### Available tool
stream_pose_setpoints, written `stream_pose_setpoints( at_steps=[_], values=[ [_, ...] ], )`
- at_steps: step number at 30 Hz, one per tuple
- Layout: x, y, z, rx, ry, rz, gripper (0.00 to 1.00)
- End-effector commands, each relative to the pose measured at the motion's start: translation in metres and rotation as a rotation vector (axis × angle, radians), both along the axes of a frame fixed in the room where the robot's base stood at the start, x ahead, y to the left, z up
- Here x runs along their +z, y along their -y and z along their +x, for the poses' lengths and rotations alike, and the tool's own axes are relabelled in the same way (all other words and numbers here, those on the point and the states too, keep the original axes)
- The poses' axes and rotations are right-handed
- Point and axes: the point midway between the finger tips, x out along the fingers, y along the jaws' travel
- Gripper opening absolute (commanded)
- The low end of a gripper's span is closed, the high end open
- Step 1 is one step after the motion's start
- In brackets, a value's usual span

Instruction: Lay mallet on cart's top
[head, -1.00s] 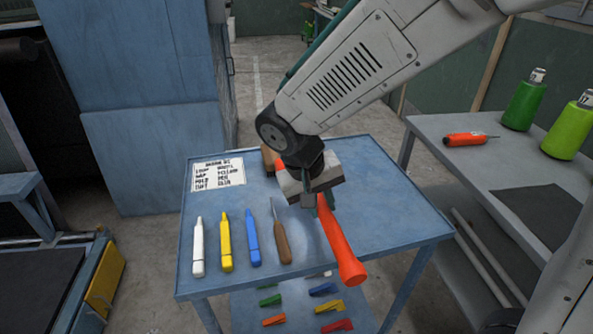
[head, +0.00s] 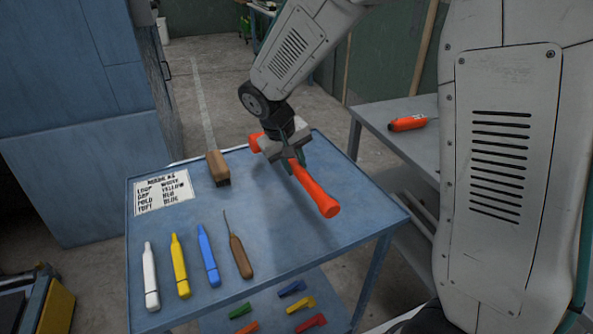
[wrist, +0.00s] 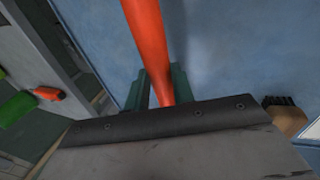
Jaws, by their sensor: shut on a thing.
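The orange mallet (head: 318,194) is in my gripper (head: 297,164), over the back right part of the blue cart's top (head: 285,225). Its handle end points to the front right, and its other end shows just left of the gripper. My gripper is shut on the mallet's shaft. In the wrist view the shaft (wrist: 146,38) runs up from between the green fingers (wrist: 160,90), with blue cart top beneath. The mallet is low over the top; I cannot tell whether it touches. The gripper body hides its middle.
On the cart's top are a brush (head: 218,168), a label card (head: 161,192), a wooden-handled pick (head: 240,256) and white (head: 150,280), yellow (head: 180,268) and blue (head: 208,258) markers. Coloured pieces lie on the lower shelf. A grey table (head: 375,125) with an orange tool (head: 408,123) stands at right.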

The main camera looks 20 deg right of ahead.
Motion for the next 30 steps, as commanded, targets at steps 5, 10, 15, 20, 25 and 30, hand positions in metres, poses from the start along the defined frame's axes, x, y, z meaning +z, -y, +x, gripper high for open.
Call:
stream_pose_setpoints(
  at_steps=[5, 10, 15, 20, 25, 30],
  values=[
    [0.000, 0.006, 0.009, -0.002, 0.004, 0.000, 0.00],
    [-0.021, 0.010, 0.012, 0.001, 0.000, -0.001, 0.00],
    [-0.036, 0.010, 0.013, 0.000, 0.004, 0.000, 0.00],
    [-0.035, 0.010, 0.013, 0.000, 0.004, 0.000, 0.00],
    [-0.038, 0.010, 0.012, 0.001, 0.002, 0.000, 0.35],
    [-0.038, 0.010, 0.012, 0.000, 0.001, 0.000, 0.46]
  ],
)
